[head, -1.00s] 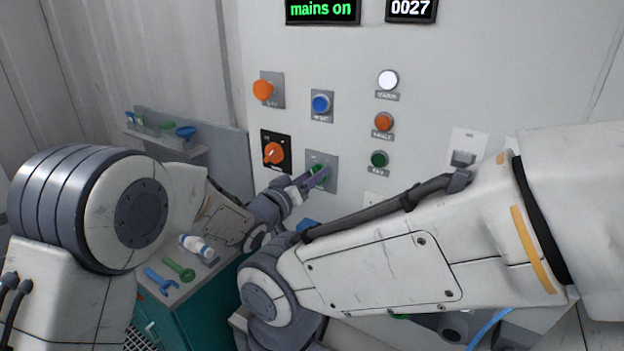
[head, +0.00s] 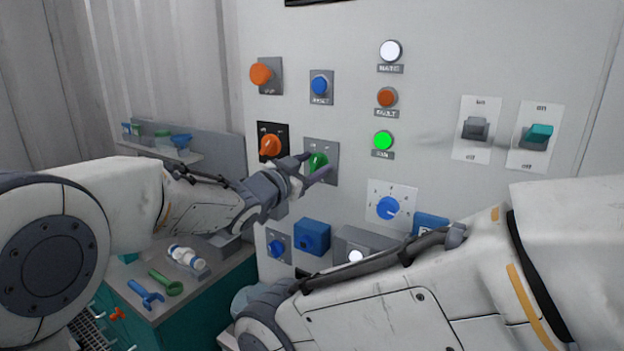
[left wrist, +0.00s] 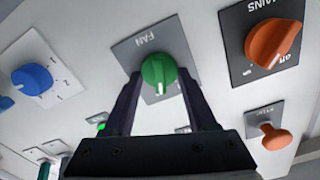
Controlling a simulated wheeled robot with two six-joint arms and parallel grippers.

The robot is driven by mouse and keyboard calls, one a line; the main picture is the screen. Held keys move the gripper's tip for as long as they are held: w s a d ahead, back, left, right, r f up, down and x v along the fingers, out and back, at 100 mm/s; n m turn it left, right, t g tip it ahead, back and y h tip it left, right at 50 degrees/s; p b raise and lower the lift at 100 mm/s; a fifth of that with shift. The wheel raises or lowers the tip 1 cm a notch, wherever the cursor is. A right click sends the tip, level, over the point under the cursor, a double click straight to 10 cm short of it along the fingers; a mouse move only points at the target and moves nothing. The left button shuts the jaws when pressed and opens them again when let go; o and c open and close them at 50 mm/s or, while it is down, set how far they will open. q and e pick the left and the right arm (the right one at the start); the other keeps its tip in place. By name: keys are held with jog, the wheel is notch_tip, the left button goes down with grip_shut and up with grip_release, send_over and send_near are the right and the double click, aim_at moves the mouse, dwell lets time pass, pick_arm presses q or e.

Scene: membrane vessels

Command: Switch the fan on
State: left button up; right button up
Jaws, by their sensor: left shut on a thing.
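The green fan knob (head: 318,161) sits on a grey plate on the white panel. My left gripper (head: 317,170) reaches it from the left, its fingers on either side of the knob and shut on it. In the left wrist view the knob (left wrist: 158,72), with a white pointer line, sits between the two dark finger tips (left wrist: 160,90), in front of the plate marked FAN (left wrist: 148,41). A green lamp (head: 383,141) to the right of the knob is lit bright. My right arm crosses the lower right; its gripper is out of view.
The orange mains knob (head: 270,146) is close left of the fan knob. An orange stop button (head: 261,74) and a blue reset button (head: 320,85) are above. A blue dial (head: 388,207) and two rocker switches (head: 475,129) (head: 535,136) are to the right.

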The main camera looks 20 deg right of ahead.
pick_arm(q)
jog(key=shift+f+m+b, duration=0.1)
jog(key=shift+m+b, duration=0.7)
jog(key=shift+m, duration=0.3)
jog(key=o, duration=1.3)
jog(key=shift+o, duration=0.2)
jog(key=b+v, duration=0.3)
jog(key=v, duration=0.7)
jog(key=shift+s, duration=0.2)
jog(key=shift+a, duration=0.2)
